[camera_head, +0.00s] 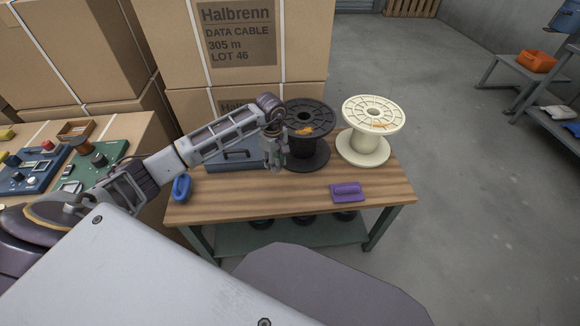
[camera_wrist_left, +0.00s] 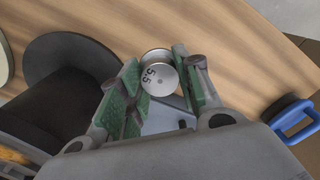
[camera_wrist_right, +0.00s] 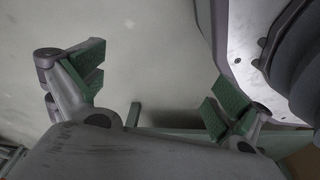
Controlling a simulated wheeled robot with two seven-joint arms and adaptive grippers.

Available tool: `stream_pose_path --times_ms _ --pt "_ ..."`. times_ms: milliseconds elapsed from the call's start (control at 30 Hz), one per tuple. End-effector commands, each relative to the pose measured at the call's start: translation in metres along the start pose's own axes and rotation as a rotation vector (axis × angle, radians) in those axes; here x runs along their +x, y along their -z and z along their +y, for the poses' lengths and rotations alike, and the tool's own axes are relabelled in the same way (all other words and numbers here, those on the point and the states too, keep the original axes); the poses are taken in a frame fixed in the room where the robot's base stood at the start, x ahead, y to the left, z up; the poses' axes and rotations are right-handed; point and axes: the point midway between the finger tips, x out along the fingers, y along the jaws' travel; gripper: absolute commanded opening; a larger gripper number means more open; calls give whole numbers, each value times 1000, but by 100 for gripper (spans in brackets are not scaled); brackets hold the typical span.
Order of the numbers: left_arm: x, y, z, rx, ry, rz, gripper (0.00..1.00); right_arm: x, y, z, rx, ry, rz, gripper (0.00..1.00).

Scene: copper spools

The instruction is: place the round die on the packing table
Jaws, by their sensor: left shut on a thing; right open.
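The round die (camera_wrist_left: 159,78) is a small silvery cylinder marked 5.5, seen in the left wrist view between green finger pads. My left gripper (camera_head: 274,160) is shut on it and points down over the packing table (camera_head: 235,203), a wood-topped table on green legs. The die is hard to make out in the head view, and I cannot tell whether it touches the wood. My right gripper (camera_wrist_right: 157,88) is open and empty in the right wrist view, with grey floor beyond it; it does not show in the head view.
A black spool (camera_head: 308,153) stands close beside my left gripper, and a cream spool (camera_head: 364,148) is to its right. A purple brush-like block (camera_head: 347,192), a blue clamp-like item (camera_head: 181,187) and a blue case (camera_head: 222,161) lie on the table. Bare wood shows along the front.

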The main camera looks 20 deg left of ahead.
Motion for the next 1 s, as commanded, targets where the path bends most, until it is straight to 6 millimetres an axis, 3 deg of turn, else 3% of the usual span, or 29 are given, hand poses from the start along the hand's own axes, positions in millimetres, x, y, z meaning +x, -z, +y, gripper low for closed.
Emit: stream_pose_path --times_ms 567,1000 --pt "3 0 0 -28 -1 -1 0 0 1 0 0 1 0 100" --pt "55 0 0 -27 0 -1 0 -9 9 -6 0 8 -10 100"
